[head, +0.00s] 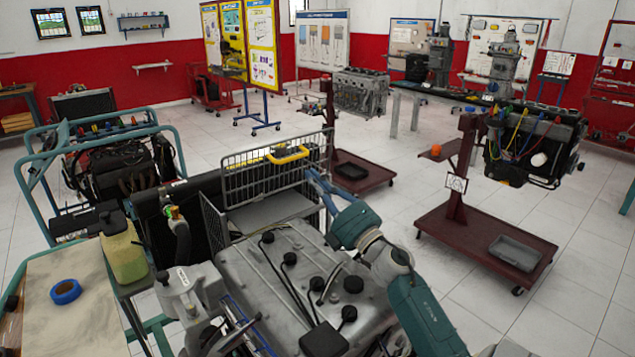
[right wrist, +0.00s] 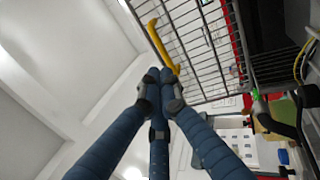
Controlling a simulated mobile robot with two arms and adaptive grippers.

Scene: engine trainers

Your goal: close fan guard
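The fan guard (head: 245,181) is a dark wire mesh panel standing upright behind the grey engine (head: 285,275). A yellow handle (head: 288,155) is fixed to its upper right part. A narrower mesh section (head: 213,228) stands at its left, at an angle to it. My right gripper (head: 312,176) is at the right edge of the panel, near the handle. In the right wrist view its blue fingers (right wrist: 160,78) come together at the tips, beside the lower end of the yellow handle (right wrist: 162,45). I see nothing held between them. My left gripper is not in view.
A black radiator (head: 158,230) stands left of the guard. A bench (head: 85,310) with blue tape (head: 66,291) and a yellowish jug (head: 124,250) is at the left. A dark red engine stand (head: 480,235) is at the right, with clear floor around it.

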